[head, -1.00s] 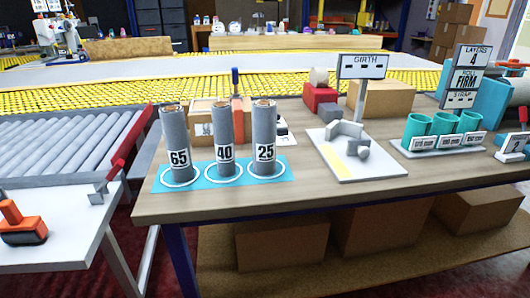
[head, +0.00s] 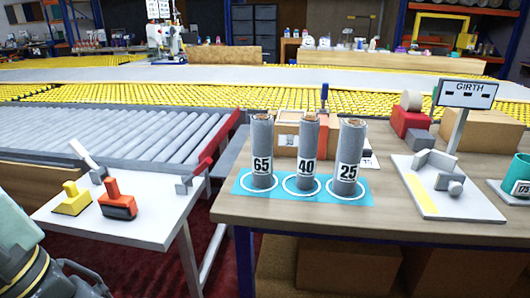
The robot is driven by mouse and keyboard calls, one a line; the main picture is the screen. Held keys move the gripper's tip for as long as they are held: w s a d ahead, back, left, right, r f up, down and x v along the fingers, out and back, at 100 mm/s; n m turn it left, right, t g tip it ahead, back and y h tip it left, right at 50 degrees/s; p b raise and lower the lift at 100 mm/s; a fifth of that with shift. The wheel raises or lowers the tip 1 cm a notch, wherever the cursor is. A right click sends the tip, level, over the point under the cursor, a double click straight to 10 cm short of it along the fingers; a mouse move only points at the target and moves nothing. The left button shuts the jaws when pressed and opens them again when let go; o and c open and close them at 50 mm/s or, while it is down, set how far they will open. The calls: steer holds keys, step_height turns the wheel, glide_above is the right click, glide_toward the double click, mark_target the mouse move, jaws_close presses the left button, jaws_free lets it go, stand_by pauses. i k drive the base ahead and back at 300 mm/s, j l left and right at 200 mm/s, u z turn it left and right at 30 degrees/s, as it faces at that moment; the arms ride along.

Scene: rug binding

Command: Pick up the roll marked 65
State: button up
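The roll marked 65 (head: 262,145) is a grey upright cylinder with a white label. It stands in the left white ring on a blue mat (head: 240,184) near the left end of the wooden table. The roll marked 40 (head: 307,150) stands beside it, and the roll marked 25 (head: 349,152) stands at the right of the mat. The three rolls stand apart from one another. Part of my arm shows at the lower left edge of the head view, but my gripper is not visible.
A white side table (head: 130,222) at left holds a yellow tool (head: 71,199) and an orange tool (head: 118,200). A roller conveyor (head: 140,140) lies behind it. A cardboard box (head: 290,132) stands behind the rolls. The GIRTH sign (head: 467,95) and its stand are at right.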

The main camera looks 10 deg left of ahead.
mark_target(262, 124)
steer(key=i+l, duration=0.15)
steer(key=l, duration=0.3)
steer(key=i+l, duration=0.1)
steer(key=l, duration=0.4)
steer(key=i+l+u, duration=0.1)
steer(key=l, duration=0.35)
steer(key=i+l, duration=0.15)
steer(key=l, duration=0.35)
